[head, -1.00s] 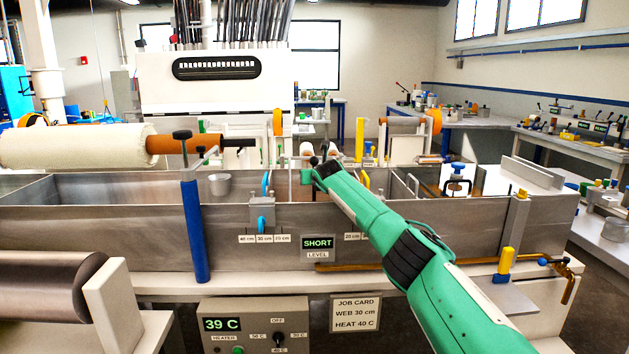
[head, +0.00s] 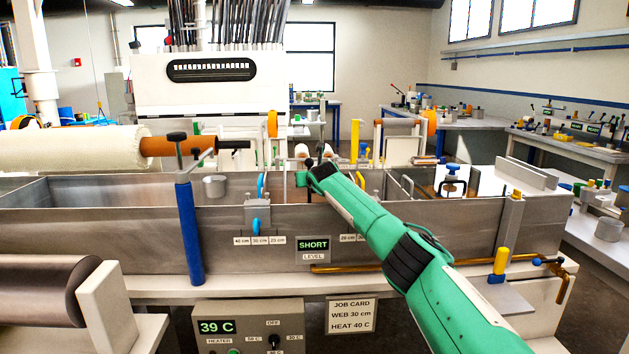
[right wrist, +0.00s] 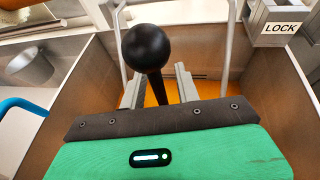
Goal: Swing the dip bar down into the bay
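My right gripper (head: 312,168) reaches over the front wall of the steel bath (head: 130,237). In the right wrist view its two grey fingers (right wrist: 160,92) stand apart. The stem of a black ball knob (right wrist: 147,48) lies between them, with clear gaps beside it. Pale rods (right wrist: 227,45) rise on both sides of the knob; they look like part of the dip bar, but its full shape and angle are hidden. The bay walls (right wrist: 85,90) surround the fingers, with an orange floor or liquid between them. My left gripper is out of view.
A block marked LOCK (right wrist: 280,28) sits at the bay's right corner. A metal cup (head: 215,186) and a blue handle (head: 262,185) are left of the gripper. A blue post (head: 190,230) stands before the bath. A sign reads SHORT (head: 313,245).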

